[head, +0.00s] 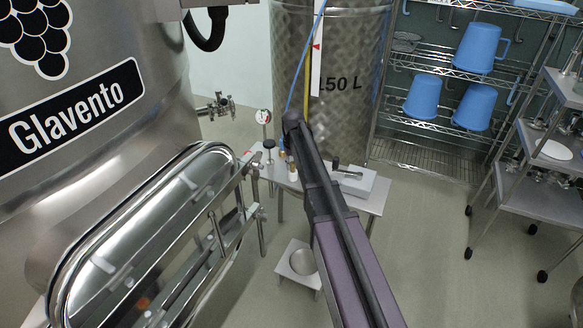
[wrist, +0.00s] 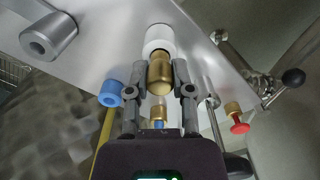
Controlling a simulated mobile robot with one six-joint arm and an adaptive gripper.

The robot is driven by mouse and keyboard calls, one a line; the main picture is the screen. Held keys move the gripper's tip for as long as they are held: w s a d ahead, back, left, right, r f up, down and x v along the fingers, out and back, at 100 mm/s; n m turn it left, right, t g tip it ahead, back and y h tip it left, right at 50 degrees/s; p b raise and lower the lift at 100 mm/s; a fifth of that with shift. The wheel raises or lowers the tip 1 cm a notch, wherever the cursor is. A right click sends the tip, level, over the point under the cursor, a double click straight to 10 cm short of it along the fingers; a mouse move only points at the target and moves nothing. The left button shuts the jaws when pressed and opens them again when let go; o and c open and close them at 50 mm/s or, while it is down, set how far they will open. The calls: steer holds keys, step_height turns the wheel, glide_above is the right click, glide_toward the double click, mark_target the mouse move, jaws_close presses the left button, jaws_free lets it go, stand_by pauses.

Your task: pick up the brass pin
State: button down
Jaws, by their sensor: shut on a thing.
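In the wrist view my gripper (wrist: 160,72) is shut on the brass pin (wrist: 160,75), a rounded brass cylinder between the two dark fingers. A white cylindrical piece (wrist: 159,39) sits directly at the pin's far end. I cannot tell whether the pin is inside it or only against it.
Near the gripper in the wrist view are a blue ring-shaped piece (wrist: 111,92), a brass piece with a red end (wrist: 236,118), a steel cylinder (wrist: 49,36) and a black-knobbed lever (wrist: 291,78). A large vat (head: 100,130) stands left; a shelf with blue jugs (head: 480,47) stands right.

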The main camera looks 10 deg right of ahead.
steer(key=shift+r, duration=0.15)
step_height(320, 180, up, 10)
steer(key=p, duration=1)
stand_by(0.8)
steer(key=shift+r+p, duration=1.85)
steer(key=shift+p, duration=0.2)
steer(key=shift+s, duration=0.15)
